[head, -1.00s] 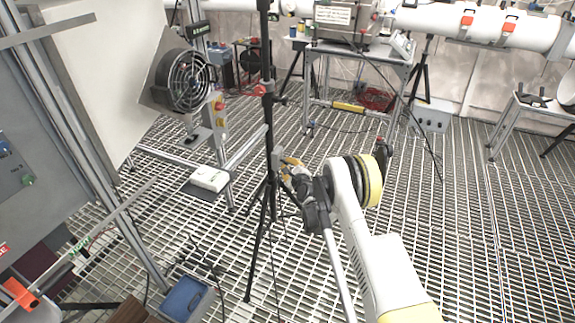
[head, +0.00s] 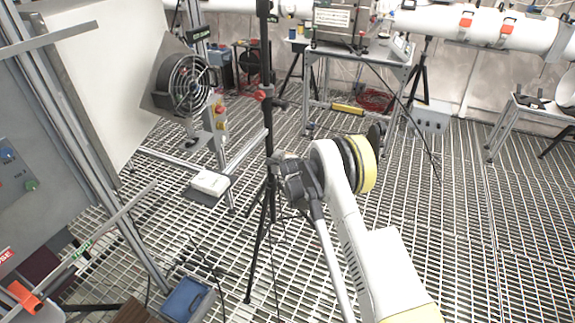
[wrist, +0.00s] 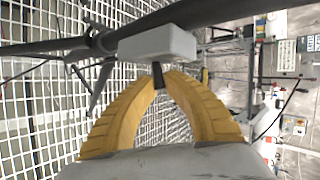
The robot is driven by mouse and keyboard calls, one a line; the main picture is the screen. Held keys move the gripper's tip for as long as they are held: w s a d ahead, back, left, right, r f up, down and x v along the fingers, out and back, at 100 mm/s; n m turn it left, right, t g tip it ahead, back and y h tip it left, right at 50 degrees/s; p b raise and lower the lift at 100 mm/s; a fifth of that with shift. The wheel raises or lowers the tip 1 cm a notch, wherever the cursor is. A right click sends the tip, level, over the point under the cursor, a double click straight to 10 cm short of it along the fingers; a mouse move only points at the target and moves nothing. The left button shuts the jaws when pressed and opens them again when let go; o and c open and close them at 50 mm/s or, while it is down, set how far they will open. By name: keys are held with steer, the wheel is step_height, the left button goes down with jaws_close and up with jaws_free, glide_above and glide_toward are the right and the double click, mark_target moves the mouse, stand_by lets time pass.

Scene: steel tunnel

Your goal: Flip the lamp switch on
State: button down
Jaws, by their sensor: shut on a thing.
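The lamp switch is a light grey box (wrist: 158,42) on a dark tripod pole (wrist: 225,12), with a short dark lever (wrist: 158,75) sticking out of it. My gripper (wrist: 160,77) has two yellow ribbed fingers, seen in the wrist view. Their tips close together on the lever, just below the box. In the head view, the tripod pole (head: 268,120) stands upright on the grating, and my wrist is right beside it. There, my wrist hides the fingers, and I cannot make out the switch box clearly. I cannot identify the lamp.
A fan (head: 187,82) and a small white box on a plate (head: 209,183) are left of the pole. The tripod's legs spread over the grated floor. A metal table (head: 357,60) stands behind. The floor to the right is open.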

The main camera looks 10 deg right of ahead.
steer(key=shift+w+a+r+n+g+h, duration=0.1)
steer(key=shift+r+n+g+h, duration=0.3)
steer(key=shift+g+h, duration=0.15)
stand_by(0.4)
steer(key=c, duration=1.5)
jaws_free()
steer(key=shift+f, duration=0.1)
steer(key=shift+o, duration=0.2)
steer(key=v, duration=1.2)
